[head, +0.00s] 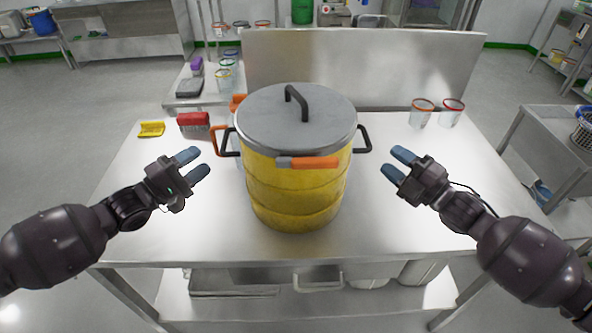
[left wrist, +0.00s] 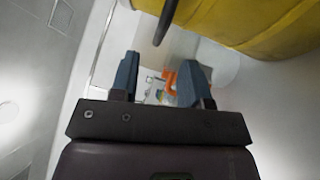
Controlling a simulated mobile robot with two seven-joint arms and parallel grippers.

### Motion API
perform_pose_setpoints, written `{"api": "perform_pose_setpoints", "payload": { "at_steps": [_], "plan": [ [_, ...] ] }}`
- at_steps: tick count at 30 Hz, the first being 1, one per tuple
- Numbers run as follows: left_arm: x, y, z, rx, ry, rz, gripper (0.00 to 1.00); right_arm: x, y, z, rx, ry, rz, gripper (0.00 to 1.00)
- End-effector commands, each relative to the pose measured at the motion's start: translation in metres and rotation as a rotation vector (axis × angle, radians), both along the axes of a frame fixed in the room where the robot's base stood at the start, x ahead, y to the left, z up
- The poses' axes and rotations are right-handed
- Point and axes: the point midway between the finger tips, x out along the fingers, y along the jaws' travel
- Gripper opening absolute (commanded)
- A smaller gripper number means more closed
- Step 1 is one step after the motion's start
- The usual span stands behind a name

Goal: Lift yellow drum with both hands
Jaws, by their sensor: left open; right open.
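The yellow drum (head: 297,192) stands upright on the steel table (head: 405,215), with a grey lid (head: 270,121) that has a black top handle. A black side handle sticks out on each side, the left one (head: 226,142) and the right one (head: 364,140). My left gripper (head: 198,163) is open and empty, left of the drum and apart from its handle. My right gripper (head: 395,163) is open and empty, right of the drum and apart from it. In the left wrist view the open fingers (left wrist: 163,80) show, with the drum (left wrist: 255,22) and a black handle (left wrist: 167,20) above them.
A red brush (head: 194,120) and a yellow item (head: 152,129) lie at the table's back left. Two clear cups (head: 421,115) stand back right. The table's front is clear.

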Motion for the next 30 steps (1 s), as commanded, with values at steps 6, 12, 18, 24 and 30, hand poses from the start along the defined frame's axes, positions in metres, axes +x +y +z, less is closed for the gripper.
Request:
{"api": "perform_pose_setpoints", "payload": {
  "at_steps": [6,12,18,24,30],
  "plan": [
    [0.024,-0.027,0.006,-0.002,-0.001,-0.001,0.43,0.027,0.024,0.005,0.001,-0.002,0.001,0.43],
    [0.042,-0.045,0.01,-0.001,-0.001,0.0,0.43,0.046,0.041,0.009,0.001,-0.001,0.0,0.43],
    [0.051,-0.055,0.012,-0.001,-0.001,0.0,0.43,0.056,0.05,0.01,0.001,0.001,0.0,0.43],
    [0.053,-0.056,0.012,0.0,0.0,0.001,0.43,0.057,0.052,0.01,0.0,0.001,0.0,0.43],
    [0.052,-0.056,0.012,0.0,0.0,0.0,0.36,0.057,0.052,0.01,0.0,0.002,-0.001,0.37]
  ]
}}
